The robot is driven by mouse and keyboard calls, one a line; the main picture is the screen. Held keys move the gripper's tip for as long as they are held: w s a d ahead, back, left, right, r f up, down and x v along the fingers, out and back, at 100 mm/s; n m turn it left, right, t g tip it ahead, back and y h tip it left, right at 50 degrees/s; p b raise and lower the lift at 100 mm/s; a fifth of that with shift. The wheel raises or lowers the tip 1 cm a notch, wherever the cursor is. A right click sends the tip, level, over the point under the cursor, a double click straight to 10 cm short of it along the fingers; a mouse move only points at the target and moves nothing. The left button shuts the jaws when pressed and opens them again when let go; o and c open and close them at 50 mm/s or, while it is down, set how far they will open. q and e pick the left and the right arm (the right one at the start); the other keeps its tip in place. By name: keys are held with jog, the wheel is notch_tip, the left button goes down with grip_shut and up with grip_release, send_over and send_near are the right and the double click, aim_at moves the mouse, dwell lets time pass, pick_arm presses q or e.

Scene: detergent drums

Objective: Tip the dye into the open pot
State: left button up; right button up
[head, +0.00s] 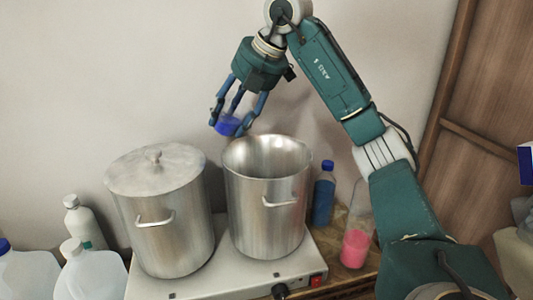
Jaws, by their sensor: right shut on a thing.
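The open pot (268,205) is a shiny metal pot without a lid, on the right side of a white hot plate (215,275). My right gripper (233,118) reaches in from the right and hangs above the open pot's left rim. Its dark blue fingers are shut on a small bright blue object (227,126), partly hidden by the fingers. I cannot tell whether this is a cup of dye or how full it is. It seems apart from the rim. My left gripper is not in view.
A lidded metal pot (160,215) stands left of the open one. A blue bottle (324,193) and a clear container with pink content (355,245) stand at right. White bottles (83,222) and jugs (92,275) crowd the left. A wooden panel (490,110) rises at right.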

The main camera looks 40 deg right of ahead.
jog(key=shift+s+d+f+t, duration=0.15)
jog(key=shift+s+f+t, duration=0.05)
jog(key=shift+s+t, duration=0.4)
jog(key=shift+r+t+y, duration=0.3)
jog(key=shift+t, duration=0.3)
jog(key=shift+f+t+y, duration=0.3)
jog(key=shift+t, duration=0.5)
jog(key=shift+r+t, duration=0.35)
jog(key=shift+t, duration=0.25)
jog(key=shift+f, duration=0.15)
jog(key=shift+w+t, duration=0.1)
jog(key=shift+t, duration=0.2)
jog(key=shift+r, duration=0.2)
